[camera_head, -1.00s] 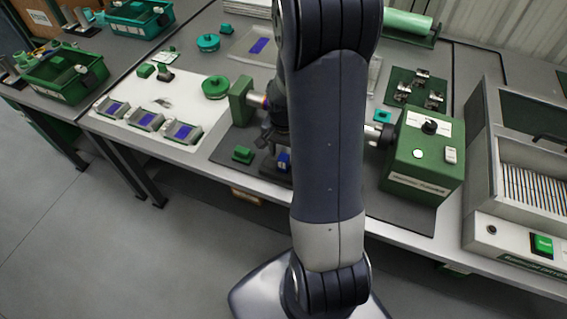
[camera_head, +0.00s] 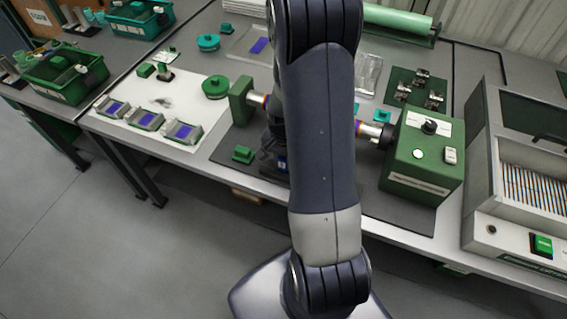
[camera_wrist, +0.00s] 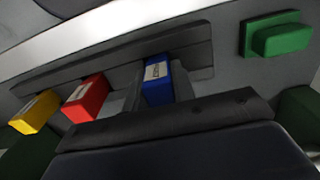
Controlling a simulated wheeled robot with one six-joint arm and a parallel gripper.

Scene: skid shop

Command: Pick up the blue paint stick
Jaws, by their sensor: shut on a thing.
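The blue paint stick (camera_wrist: 158,82) is a short blue block with a pale label. It stands in a dark slotted holder (camera_wrist: 75,80) beside a red stick (camera_wrist: 85,98) and a yellow stick (camera_wrist: 35,112). My gripper (camera_wrist: 156,88) is shut on the blue stick, its grey fingers at either side; its dark body hides the lower part of the wrist view.
A green block (camera_wrist: 280,38) sits right of the holder. In the head view, a green machine (camera_head: 425,155) with a horizontal shaft stands to the right, close to my arm. Several grey trays with blue-purple insets (camera_head: 183,132) lie on a white mat to the left.

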